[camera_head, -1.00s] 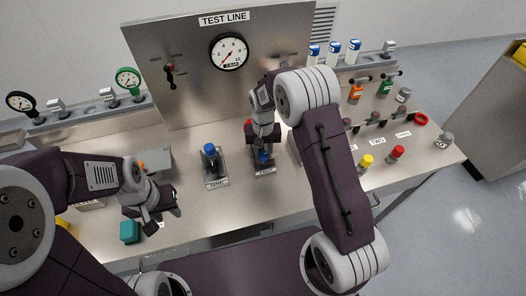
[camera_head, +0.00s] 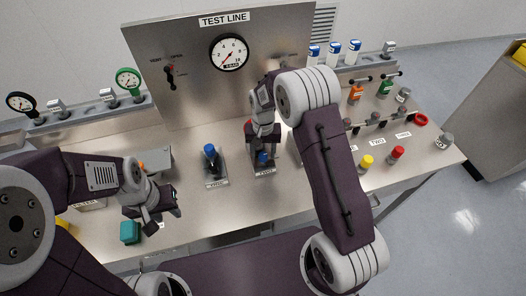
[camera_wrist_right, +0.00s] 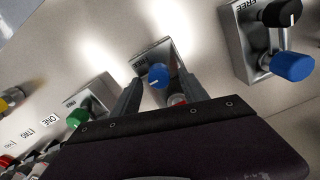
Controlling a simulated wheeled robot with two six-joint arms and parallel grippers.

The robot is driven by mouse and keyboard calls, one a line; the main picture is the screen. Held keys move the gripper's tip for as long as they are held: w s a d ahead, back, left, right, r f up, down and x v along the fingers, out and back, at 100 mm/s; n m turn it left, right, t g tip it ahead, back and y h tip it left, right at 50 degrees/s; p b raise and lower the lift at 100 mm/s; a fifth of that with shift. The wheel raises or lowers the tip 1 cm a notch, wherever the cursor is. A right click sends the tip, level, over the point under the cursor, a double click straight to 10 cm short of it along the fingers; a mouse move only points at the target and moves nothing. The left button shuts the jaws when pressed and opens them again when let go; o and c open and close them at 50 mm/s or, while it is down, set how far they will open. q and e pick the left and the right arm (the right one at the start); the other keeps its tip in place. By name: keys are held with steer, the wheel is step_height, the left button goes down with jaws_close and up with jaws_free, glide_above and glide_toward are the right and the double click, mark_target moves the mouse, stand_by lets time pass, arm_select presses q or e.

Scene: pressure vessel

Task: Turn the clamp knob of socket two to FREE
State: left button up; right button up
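The socket two fixture (camera_head: 264,170) stands on the bench, with a blue knob (camera_head: 263,158) at its front. My right gripper (camera_head: 263,145) is just above and behind this knob. In the right wrist view, the same blue knob (camera_wrist_right: 158,75) shows between and beyond the two open fingers of my right gripper (camera_wrist_right: 160,92), with no contact visible. A red part (camera_wrist_right: 178,99) shows near the right finger.
Socket one (camera_head: 216,181) with a blue knob (camera_head: 209,149) stands left of socket two. In the right wrist view its blue knob (camera_wrist_right: 292,66) is at the right, and a green knob (camera_wrist_right: 78,117) is at the left. A teal block (camera_head: 129,232) lies near my left gripper.

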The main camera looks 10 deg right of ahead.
mark_target(264, 153)
step_height(264, 153, up, 9)
steer(key=b, duration=0.1)
stand_by(0.3)
steer(key=shift+d+b, duration=0.1)
steer(key=shift+b, duration=0.25)
steer(key=s+d+f+n+b, duration=0.1)
steer(key=s+d+f, duration=0.1)
steer(key=s, duration=0.7)
steer(key=s+d+f+n+t, duration=0.1)
steer(key=s+d+f, duration=0.1)
steer(key=s, duration=0.7)
steer(key=shift+s+f+n+b, duration=0.3)
steer(key=shift+f+b, duration=0.05)
steer(key=shift+f, duration=0.05)
